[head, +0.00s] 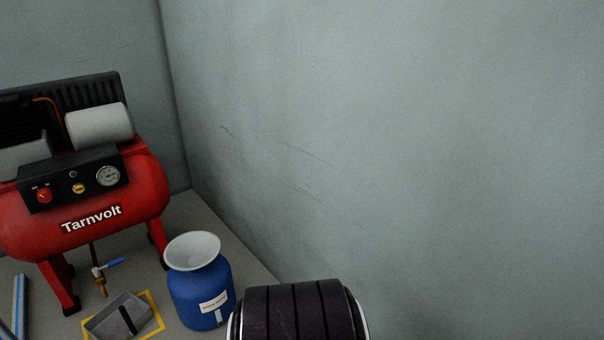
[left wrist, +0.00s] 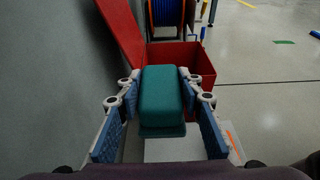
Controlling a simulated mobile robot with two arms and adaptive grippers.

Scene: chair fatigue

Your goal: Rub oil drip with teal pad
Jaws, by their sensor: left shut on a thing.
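The teal pad (left wrist: 163,95) is a rounded block in the middle of the left wrist view. My left gripper (left wrist: 160,80) is shut on it, with a blue-lined finger against each side. A second teal layer shows at the pad's near end. No oil drip can be made out in either view. In the head view the red compressor (head: 92,217) stands at the left, with a brass drain valve (head: 101,286) under its tank. My left gripper does not show in the head view, and my right gripper is in neither view.
A grey tray (head: 103,324) lies on a yellow-outlined floor patch below the valve. A blue container with a white funnel top (head: 202,297) stands right of it, near the wall (head: 400,130).

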